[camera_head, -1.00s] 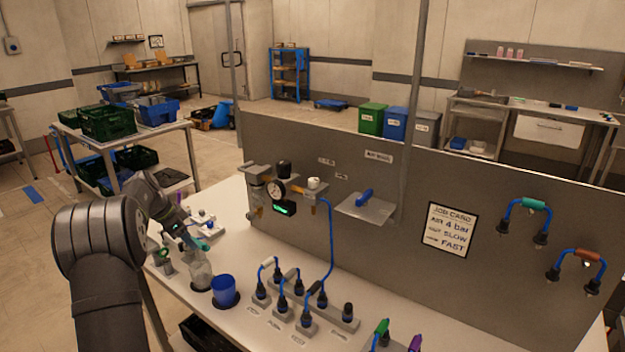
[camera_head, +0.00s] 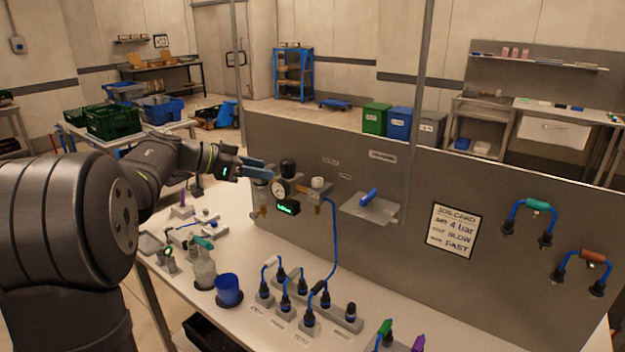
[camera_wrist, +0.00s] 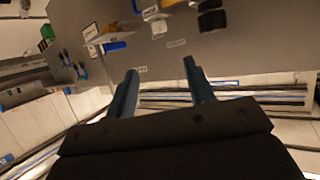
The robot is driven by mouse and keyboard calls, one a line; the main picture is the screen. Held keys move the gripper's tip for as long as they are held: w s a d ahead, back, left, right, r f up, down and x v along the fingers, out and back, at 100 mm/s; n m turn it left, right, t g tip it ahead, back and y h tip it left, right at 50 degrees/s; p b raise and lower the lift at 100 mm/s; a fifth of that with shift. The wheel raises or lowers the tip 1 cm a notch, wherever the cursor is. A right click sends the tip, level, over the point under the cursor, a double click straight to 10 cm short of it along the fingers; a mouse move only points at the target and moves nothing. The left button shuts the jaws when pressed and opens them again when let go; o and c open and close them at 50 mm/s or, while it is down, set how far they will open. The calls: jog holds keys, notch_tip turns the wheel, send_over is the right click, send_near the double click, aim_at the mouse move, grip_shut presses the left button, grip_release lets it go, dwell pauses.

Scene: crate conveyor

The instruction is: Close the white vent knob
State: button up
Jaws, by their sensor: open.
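The white vent knob (camera_head: 317,184) sits on top of the right end of the air unit on the grey panel. Beside it are a black knob (camera_head: 288,167) and a round gauge (camera_head: 279,188). My gripper (camera_head: 262,168) is open, left of the unit and near the black knob, apart from the white knob. In the wrist view, my two blue fingers (camera_wrist: 160,68) are spread with nothing between them. A small whitish part (camera_wrist: 157,22) beyond them looks like the white knob, but it is cropped at the top edge.
A small shelf (camera_head: 372,208) with a blue handle (camera_head: 369,196) juts from the panel right of the unit. A blue hose (camera_head: 333,240) hangs below. A blue cup (camera_head: 228,290) and a clear bottle (camera_head: 203,270) stand on the white bench. Space above the panel is free.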

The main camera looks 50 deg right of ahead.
aim_at(316, 179)
jog(key=x, duration=1.5)
jog(key=shift+d+f, duration=0.15)
jog(key=shift+f, duration=0.05)
jog(key=c, duration=1)
